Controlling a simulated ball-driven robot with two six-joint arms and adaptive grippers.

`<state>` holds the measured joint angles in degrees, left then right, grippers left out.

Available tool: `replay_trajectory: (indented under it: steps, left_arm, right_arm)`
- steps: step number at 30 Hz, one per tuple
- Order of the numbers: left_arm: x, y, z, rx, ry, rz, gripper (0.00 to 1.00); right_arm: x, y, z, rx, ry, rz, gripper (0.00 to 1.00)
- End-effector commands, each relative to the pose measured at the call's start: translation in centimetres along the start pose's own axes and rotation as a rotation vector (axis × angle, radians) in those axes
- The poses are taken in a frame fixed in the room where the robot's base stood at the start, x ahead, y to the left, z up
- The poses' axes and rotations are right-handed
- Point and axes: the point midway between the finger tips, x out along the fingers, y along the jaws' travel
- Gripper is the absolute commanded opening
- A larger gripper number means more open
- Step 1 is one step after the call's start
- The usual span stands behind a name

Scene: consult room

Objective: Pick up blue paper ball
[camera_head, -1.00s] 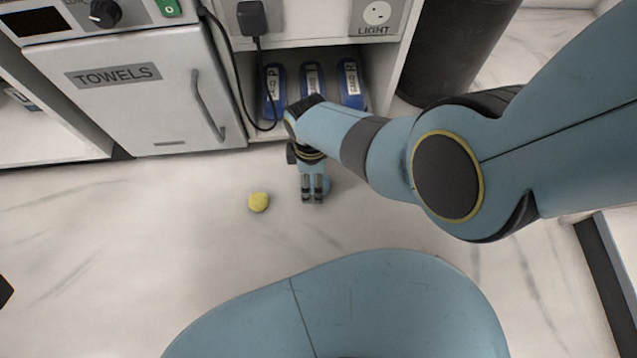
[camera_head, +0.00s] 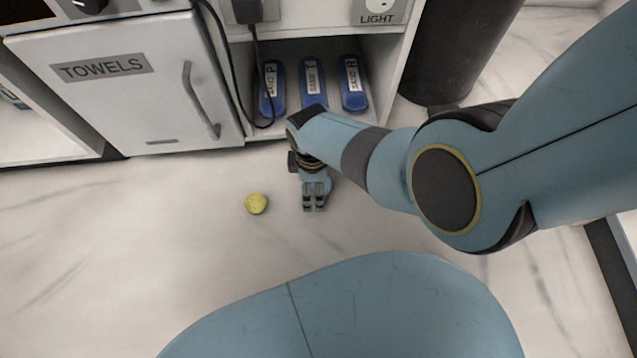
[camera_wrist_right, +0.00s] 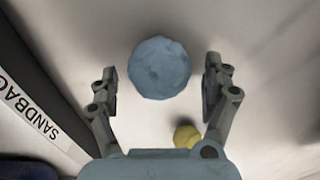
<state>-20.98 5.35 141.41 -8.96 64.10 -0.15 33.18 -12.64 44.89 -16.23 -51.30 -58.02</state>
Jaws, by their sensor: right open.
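The blue paper ball (camera_wrist_right: 160,68) lies on the pale floor in the right wrist view, between and just beyond the two open fingers of my right gripper (camera_wrist_right: 162,85). It touches neither finger there. In the head view my right gripper (camera_head: 315,196) points down close to the floor, and only a sliver of the blue ball (camera_head: 328,185) shows beside it; the rest is hidden. My left gripper is not in view.
A yellow ball (camera_head: 256,204) lies left of my right gripper; it also shows in the wrist view (camera_wrist_right: 186,136). Behind stand a TOWELS cabinet (camera_head: 130,100), an open shelf with blue sandbags (camera_head: 313,84) and a dark bin (camera_head: 455,50). The floor in front is clear.

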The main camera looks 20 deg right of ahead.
Motion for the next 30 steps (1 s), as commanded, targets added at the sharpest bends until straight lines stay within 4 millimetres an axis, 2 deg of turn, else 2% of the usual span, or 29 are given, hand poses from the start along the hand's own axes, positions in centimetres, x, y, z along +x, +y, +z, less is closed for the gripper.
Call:
replay_trajectory:
  steps: [4, 5, 14, 30]
  left_arm:
    - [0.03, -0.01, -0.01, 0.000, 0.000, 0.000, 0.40]
    - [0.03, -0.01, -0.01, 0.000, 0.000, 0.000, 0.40]
    - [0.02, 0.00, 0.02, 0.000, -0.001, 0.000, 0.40]
    - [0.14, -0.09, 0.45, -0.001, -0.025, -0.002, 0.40]
  right_arm:
    - [-0.06, 0.05, -0.04, 0.000, 0.001, 0.001, 0.82]
    - [-0.06, 0.05, -0.04, 0.000, 0.001, 0.001, 0.80]
    - [-0.05, 0.04, -0.03, 0.000, 0.001, 0.001, 0.41]
    - [-0.36, 0.08, -0.03, 0.000, 0.001, 0.002, 0.41]
